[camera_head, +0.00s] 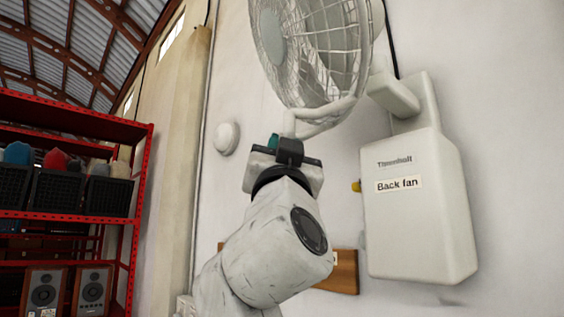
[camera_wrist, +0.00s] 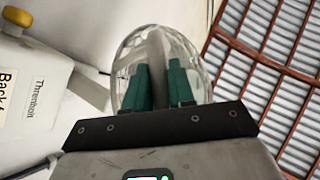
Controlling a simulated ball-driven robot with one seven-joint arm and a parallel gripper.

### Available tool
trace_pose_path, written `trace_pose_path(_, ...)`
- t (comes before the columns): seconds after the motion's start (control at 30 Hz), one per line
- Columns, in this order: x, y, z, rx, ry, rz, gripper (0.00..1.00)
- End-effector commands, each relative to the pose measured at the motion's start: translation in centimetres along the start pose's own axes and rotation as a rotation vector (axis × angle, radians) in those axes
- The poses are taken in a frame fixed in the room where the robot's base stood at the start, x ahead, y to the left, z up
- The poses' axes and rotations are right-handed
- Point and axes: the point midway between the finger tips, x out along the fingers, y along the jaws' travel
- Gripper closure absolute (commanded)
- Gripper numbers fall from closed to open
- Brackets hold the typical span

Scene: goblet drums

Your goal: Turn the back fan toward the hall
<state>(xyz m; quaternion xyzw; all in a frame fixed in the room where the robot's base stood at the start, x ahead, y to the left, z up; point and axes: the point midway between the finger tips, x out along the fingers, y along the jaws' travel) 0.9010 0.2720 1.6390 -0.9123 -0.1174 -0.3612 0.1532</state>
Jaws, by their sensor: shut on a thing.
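The back fan (camera_head: 315,60) is a white caged wall fan at the top of the head view, its top cut off. Its bracket joins a white wall box labelled "Back fan" (camera_head: 420,215). A pale handle (camera_head: 289,124) hangs below the cage. My gripper (camera_head: 285,142) is just under the cage, shut on this handle. In the wrist view, the green fingers of my gripper (camera_wrist: 160,82) stand on both sides of the pale handle (camera_wrist: 156,48), with the round cage behind. The exact finger contact is partly hidden.
A yellow knob (camera_head: 356,186) sticks out of the box's left side. A wooden board (camera_head: 343,272) is on the wall behind my arm. A round white fixture (camera_head: 227,138) is on the wall. A red shelf (camera_head: 140,190) with speakers and crates stands at the left.

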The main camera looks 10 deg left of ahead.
Motion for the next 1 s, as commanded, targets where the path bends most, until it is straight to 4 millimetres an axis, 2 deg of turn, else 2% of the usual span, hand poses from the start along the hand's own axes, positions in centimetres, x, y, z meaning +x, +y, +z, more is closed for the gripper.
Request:
trace_pose_path(0.1, -1.1, 0.1, -1.5, 0.062, -0.014, -0.061, 1.0)
trace_pose_path(0.5, -4.6, 1.5, -5.3, 0.252, -0.069, -0.254, 1.0)
trace_pose_path(0.8, -6.2, 2.7, -7.1, 0.356, -0.099, -0.357, 1.0)
trace_pose_path(1.0, -6.6, 3.1, -7.7, 0.388, -0.109, -0.389, 1.0)
